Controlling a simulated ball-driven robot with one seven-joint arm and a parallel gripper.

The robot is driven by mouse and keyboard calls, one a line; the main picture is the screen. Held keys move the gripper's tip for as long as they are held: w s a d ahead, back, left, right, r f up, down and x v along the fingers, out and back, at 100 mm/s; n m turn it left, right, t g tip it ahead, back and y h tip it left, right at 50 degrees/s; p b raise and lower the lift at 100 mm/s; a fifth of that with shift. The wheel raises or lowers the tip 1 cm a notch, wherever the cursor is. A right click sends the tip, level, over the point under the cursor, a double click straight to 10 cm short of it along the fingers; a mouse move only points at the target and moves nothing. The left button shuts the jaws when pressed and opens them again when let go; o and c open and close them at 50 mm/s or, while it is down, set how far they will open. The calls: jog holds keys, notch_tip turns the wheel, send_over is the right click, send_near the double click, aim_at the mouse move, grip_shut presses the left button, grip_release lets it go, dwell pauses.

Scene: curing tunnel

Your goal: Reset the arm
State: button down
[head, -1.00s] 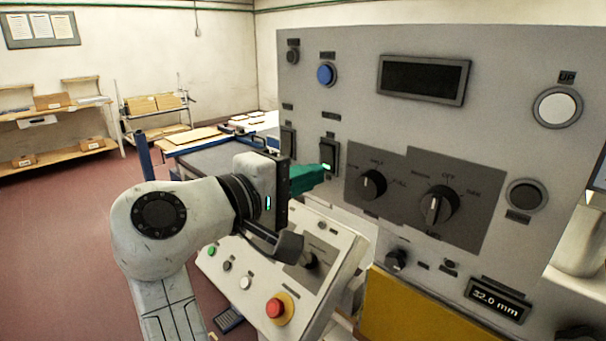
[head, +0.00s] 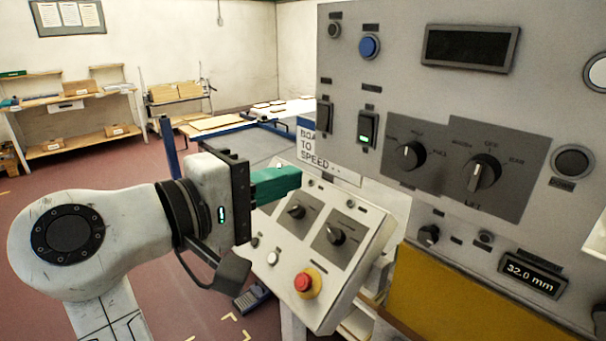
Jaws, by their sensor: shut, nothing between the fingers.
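My gripper (head: 296,178) shows in the head view with its green fingers shut and nothing between them. It points right, in front of the sloped control box (head: 368,228), and looks apart from the grey upright panel (head: 540,115). My white arm reaches in from the lower left, bent at a large round joint.
The upright panel carries a lit green rocker switch (head: 367,128), a blue button (head: 369,46), dark knobs and a 32.0 mm display (head: 531,273). The sloped box has a red mushroom button (head: 305,283). A blue-framed conveyor table (head: 262,118) and shelves (head: 75,110) stand behind.

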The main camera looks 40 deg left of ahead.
jog(key=shift+s, duration=0.45)
jog(key=shift+f, duration=0.1)
dwell(0.4)
